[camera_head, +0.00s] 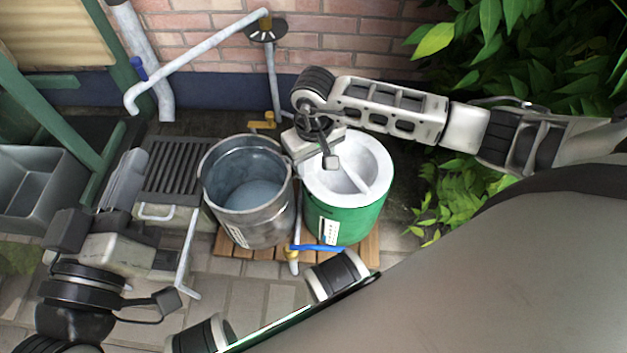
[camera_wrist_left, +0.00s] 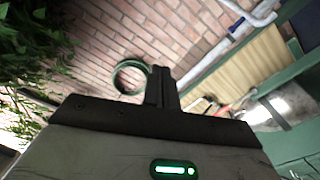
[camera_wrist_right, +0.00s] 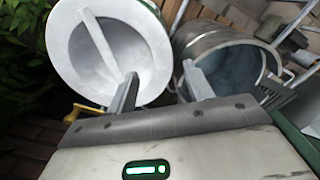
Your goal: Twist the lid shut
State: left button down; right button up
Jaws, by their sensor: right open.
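A green churn (camera_head: 342,222) stands upright beside a metal bucket. Its pale grey lid (camera_head: 376,155) sits on top, with a raised bar across a recessed middle. The lid and its bar also show large in the right wrist view (camera_wrist_right: 62,45). My right gripper (camera_head: 318,158) is above the left side of the lid. In the right wrist view its fingers (camera_wrist_right: 160,86) are apart with nothing between them. Whether a finger touches the lid is unclear. My left gripper (camera_head: 130,172) is far left of the churn. In the left wrist view its fingers (camera_wrist_left: 162,82) are together and empty.
The metal bucket (camera_head: 248,192) holds water, close to the churn's left. Both stand on a wooden slatted base (camera_head: 370,247). A drain grate (camera_head: 174,165), pipes (camera_head: 195,62) and a brick wall (camera_head: 350,40) lie around. Leaves (camera_head: 450,205) crowd the right side.

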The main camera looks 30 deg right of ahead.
aim_at(314, 182)
notch_tip(314, 182, down, 9)
jog(key=b, duration=0.3)
jog(key=shift+a+r, duration=0.1)
jog(key=shift+f, duration=0.25)
pick_arm(q)
notch_tip(314, 182, up, 7)
jog(key=m+t+h, duration=0.3)
jog(key=m, duration=0.3)
jog(key=shift+w+a+t+h, duration=0.3)
jog(key=shift+w+t+h, duration=0.1)
jog(key=shift+r, duration=0.1)
pick_arm(e)
grip_shut()
